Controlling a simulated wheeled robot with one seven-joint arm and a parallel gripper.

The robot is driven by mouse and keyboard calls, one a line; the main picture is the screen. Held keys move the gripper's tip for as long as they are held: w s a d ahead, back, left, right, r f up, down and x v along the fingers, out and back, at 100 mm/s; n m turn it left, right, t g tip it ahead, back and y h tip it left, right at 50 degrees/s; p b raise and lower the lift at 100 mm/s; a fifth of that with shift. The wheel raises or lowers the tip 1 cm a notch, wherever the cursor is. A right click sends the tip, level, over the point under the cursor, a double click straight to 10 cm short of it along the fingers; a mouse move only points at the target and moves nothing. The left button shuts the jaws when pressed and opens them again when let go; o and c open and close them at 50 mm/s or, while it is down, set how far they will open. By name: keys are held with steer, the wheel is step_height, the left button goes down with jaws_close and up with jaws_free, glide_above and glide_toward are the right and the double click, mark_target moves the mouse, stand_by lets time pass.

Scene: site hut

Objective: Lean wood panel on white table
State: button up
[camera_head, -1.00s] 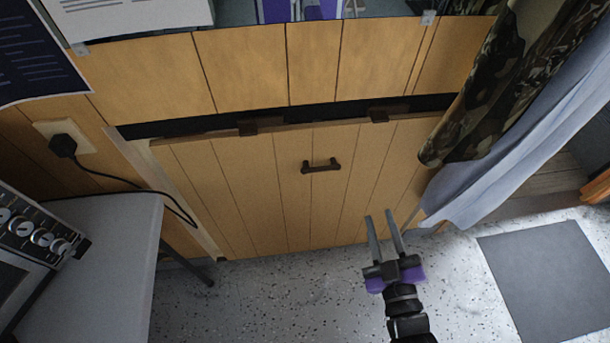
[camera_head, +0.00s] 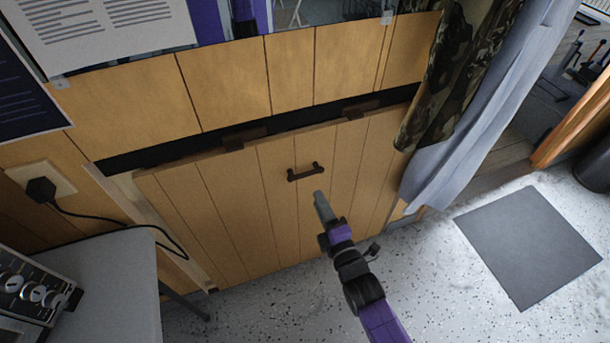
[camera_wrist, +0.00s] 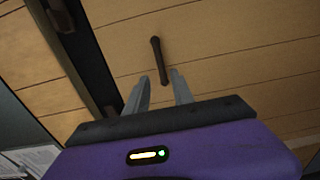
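The wood panel (camera_head: 225,213) is made of pale vertical boards. It stands upright in the lower wall, under a dark gap, with a dark bar handle (camera_head: 305,172) near its upper middle. My gripper (camera_head: 319,198) is in front of the panel, its tips just below the handle. In the wrist view my gripper (camera_wrist: 160,88) is open, and the near end of the handle (camera_wrist: 159,58) shows between its two fingertips. I cannot tell whether they touch. The white table (camera_head: 105,275) is at the lower left, partly cut off by the frame.
An appliance with knobs (camera_head: 32,292) stands on the table. A black plug (camera_head: 41,190) and cable hang by the table's back edge. Curtains (camera_head: 470,125) hang right of the panel. Dark brackets (camera_head: 245,138) sit along its top edge. Speckled floor and a grey mat (camera_head: 528,245) lie at the right.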

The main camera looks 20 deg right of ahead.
mark_target(307, 175)
steer(key=w+b, duration=0.1)
steer(key=w, duration=0.2)
steer(key=w+b, duration=0.2)
steer(key=w, duration=0.2)
steer(key=w+b, duration=0.2)
steer(key=w, duration=0.1)
steer(key=shift+w+f, duration=0.25)
steer(key=shift+w, duration=0.15)
steer(key=shift+w+r, duration=0.1)
steer(key=shift+w, duration=0.05)
jaws_close()
stand_by(0.9)
steer(key=shift+r, duration=0.25)
